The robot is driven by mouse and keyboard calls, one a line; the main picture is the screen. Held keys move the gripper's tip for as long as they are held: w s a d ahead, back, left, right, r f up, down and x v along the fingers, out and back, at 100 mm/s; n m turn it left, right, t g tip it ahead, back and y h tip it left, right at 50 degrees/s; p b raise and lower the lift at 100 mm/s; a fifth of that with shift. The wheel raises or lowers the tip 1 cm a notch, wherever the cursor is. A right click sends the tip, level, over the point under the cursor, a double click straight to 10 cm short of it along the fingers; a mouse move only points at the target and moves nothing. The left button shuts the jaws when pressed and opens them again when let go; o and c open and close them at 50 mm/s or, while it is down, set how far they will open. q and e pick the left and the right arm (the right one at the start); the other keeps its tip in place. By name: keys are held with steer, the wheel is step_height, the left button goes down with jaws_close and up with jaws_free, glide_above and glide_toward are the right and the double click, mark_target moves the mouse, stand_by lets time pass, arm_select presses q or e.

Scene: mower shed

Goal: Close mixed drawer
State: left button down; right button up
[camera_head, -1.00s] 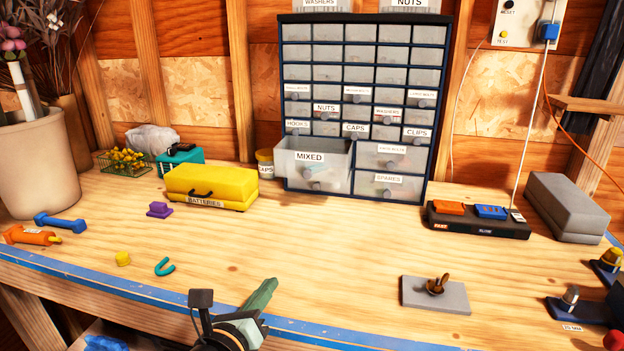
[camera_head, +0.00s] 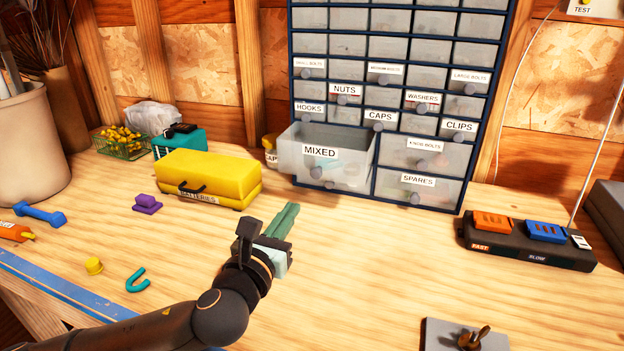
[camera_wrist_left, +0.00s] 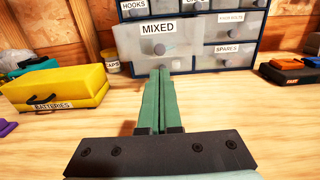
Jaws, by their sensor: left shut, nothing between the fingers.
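The mixed drawer (camera_head: 315,168) is a clear, grey-white bin labelled MIXED, low on the left of the dark blue drawer cabinet (camera_head: 372,190). It stands pulled out from the cabinet front, with its open top showing. In the left wrist view the mixed drawer (camera_wrist_left: 150,45) is straight ahead, with a round knob on its front. My left gripper (camera_head: 290,208) has green fingers that are shut and empty. It is over the bench in front of the drawer, apart from it. The green fingers (camera_wrist_left: 158,75) point toward the drawer front in the wrist view. My right gripper is not in view.
A yellow batteries case (camera_head: 210,174) lies left of the drawer, with a small purple object (camera_head: 147,204) nearby. A black charger (camera_head: 530,240) with orange and blue parts is at the right. A grey plate (camera_head: 440,337) is at the front right. The bench before the cabinet is clear.

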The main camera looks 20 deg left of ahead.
mark_target(316, 175)
arm_select(q)
steer(key=w, duration=1.1)
steer(key=shift+w+d, duration=0.2)
steer(key=shift+w, duration=0.05)
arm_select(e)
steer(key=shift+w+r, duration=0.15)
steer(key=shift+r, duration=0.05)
